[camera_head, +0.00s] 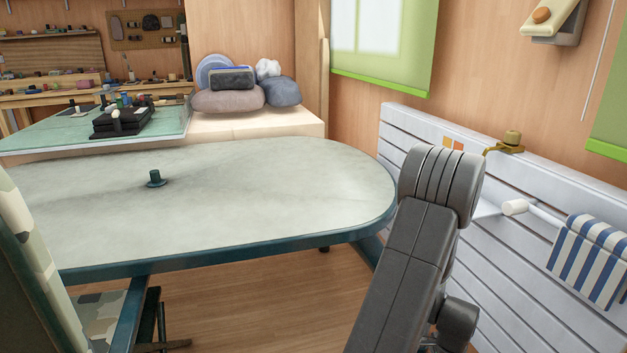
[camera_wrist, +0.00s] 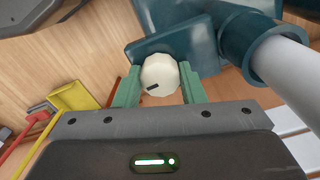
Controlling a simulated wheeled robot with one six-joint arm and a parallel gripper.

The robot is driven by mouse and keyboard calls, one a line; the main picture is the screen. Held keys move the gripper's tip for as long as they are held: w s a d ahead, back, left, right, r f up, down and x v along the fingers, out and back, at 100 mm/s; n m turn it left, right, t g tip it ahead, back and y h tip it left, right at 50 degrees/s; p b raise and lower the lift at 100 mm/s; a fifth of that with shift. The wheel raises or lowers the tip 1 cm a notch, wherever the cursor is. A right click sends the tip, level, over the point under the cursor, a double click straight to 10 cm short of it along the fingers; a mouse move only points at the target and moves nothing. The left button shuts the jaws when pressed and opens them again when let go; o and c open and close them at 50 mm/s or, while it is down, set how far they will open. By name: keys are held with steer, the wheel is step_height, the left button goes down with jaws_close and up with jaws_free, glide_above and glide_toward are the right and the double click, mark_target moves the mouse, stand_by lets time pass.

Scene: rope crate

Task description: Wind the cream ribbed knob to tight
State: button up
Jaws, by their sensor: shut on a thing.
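The cream knob (camera_wrist: 160,73) shows in the wrist view, round and pale with a short dark mark near its lower left edge. It sits at a dark teal metal part (camera_wrist: 178,40). My gripper (camera_wrist: 159,80) has its two green fingers on the left and right sides of the knob and is shut on it. Ribs on the knob's side are too small to make out. In the head view my arm reaches down at the right; my gripper and the knob are hidden there.
Close to the right of the knob, a teal collar (camera_wrist: 250,55) holds a thick pale tube (camera_wrist: 285,62). Yellow (camera_wrist: 75,97) and red items lie at the left. In the head view, a teal-edged table (camera_head: 270,190) stands beside my arm, with a white slatted panel (camera_head: 400,125) at right.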

steer(key=m, duration=0.4)
steer(key=shift+f, duration=0.2)
steer(key=m, duration=0.4)
steer(key=shift+s+a, duration=0.1)
stand_by(0.6)
steer(key=o, duration=1)
steer(key=shift+o, duration=0.2)
steer(key=shift+r, duration=0.15)
steer(key=shift+r, duration=0.15)
steer(key=shift+r+p, duration=1.65)
steer(key=shift+r, duration=0.7)
